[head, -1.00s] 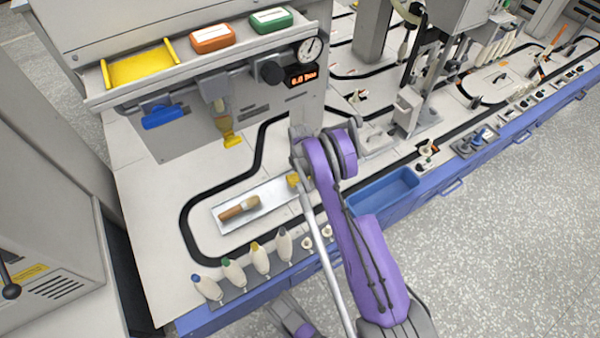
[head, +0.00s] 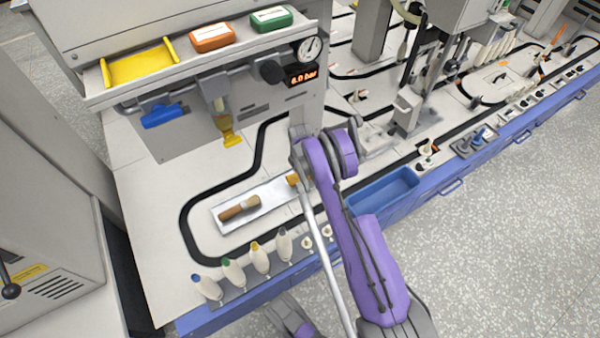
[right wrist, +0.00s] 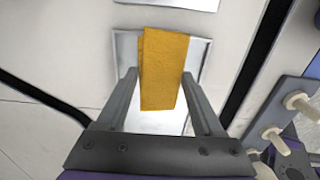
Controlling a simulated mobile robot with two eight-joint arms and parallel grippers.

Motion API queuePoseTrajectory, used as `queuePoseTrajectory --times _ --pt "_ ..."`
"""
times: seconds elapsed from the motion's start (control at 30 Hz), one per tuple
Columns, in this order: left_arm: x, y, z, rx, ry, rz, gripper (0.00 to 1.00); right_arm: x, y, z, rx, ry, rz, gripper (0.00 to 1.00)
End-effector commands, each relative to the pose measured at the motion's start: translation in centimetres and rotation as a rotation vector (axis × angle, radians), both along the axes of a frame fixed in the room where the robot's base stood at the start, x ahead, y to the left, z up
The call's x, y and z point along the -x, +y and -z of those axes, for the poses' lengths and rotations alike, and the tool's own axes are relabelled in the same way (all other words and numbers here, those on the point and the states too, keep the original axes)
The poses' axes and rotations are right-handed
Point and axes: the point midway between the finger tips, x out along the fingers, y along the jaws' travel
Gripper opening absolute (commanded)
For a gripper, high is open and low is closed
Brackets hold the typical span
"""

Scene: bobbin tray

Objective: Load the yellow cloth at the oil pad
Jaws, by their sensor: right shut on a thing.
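The yellow cloth (right wrist: 164,68) is a folded orange-yellow piece between the fingers of my right gripper (right wrist: 160,78), which is shut on it. Beneath it in the right wrist view is a silver-rimmed plate (right wrist: 125,55); I cannot tell whether the cloth touches it. In the head view a bit of the cloth (head: 292,180) shows beside my purple right arm, at the right end of a pale plate (head: 275,202). My right fingers are hidden there. A brown, light-ended piece (head: 240,208) lies on that plate. I cannot tell which surface is the oil pad.
Several capped bottles (head: 232,276) stand along the front edge. A blue bin (head: 383,190) lies right of my arm. A yellow tray (head: 140,68), an orange box (head: 212,37) and a green box (head: 271,19) sit on the shelf. A yellow-tipped nozzle (head: 229,130) hangs below.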

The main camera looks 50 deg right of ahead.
Motion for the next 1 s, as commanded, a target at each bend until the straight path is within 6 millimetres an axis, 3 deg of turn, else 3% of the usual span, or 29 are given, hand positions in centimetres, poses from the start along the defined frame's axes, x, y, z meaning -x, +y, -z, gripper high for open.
queuePoseTrajectory --times 0.27,1.0 --pt "0.1 0.0 -0.5 0.0 -0.001 0.0 0.5 0.0 0.0 -0.8 0.0 0.001 -0.001 0.24" --pt "0.6 0.0 -3.7 0.0 -0.009 0.0 0.5 0.0 0.0 -6.7 0.0 0.0 0.0 0.24"
